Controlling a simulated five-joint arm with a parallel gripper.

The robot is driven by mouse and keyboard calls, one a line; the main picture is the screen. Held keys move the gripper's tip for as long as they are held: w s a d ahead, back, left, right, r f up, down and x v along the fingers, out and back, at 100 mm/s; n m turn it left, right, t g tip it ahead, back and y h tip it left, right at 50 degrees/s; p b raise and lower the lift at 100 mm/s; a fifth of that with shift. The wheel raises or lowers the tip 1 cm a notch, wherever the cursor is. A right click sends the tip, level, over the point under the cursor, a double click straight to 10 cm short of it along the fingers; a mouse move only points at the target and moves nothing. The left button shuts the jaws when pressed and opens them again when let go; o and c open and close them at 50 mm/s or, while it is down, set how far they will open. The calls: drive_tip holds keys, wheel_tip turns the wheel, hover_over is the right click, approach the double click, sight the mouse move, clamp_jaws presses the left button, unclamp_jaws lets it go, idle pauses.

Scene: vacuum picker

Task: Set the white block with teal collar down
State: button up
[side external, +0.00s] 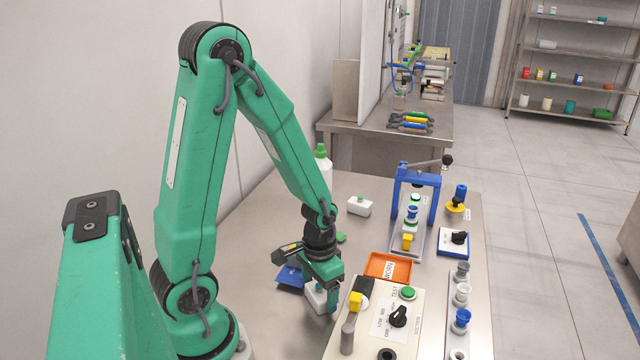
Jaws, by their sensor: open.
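My gripper (322,294) points down over the steel table, just left of the cream control box. A white block (314,298) sits low at the gripper, partly hidden by the fingers. It looks like the white block with teal collar, but I cannot make out the collar clearly. My gripper is open, with one green finger at the block's right side. The block appears to be at table height; I cannot tell whether the fingers touch it.
A blue tray (290,278) lies just left of the gripper. An orange tray (399,268) and the control box (378,325) with knobs are close on the right. A white bottle (323,170) and a small white box (358,207) stand behind. A blue press (412,205) stands farther right.

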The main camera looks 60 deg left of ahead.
drive_tip(key=shift+r, duration=0.1)
wheel_tip(320, 180, up, 12)
idle(1.0)
drive_tip(key=shift+r, duration=0.1)
idle(0.4)
wheel_tip(320, 180, up, 10)
drive_tip(key=m+t, duration=0.1)
drive_tip(key=t, duration=0.4)
hover_over(319, 287)
drive_tip(key=s+d, duration=0.3)
drive_tip(key=d, duration=0.2)
drive_tip(key=shift+w+a+r, duration=0.1)
drive_tip(key=shift+s+d+r+m+t, duration=0.25)
drive_tip(key=shift+s+r+m+t, duration=0.05)
drive_tip(key=shift+r, duration=0.1)
drive_tip(key=shift+c, duration=0.4)
drive_tip(key=shift+c, duration=0.2)
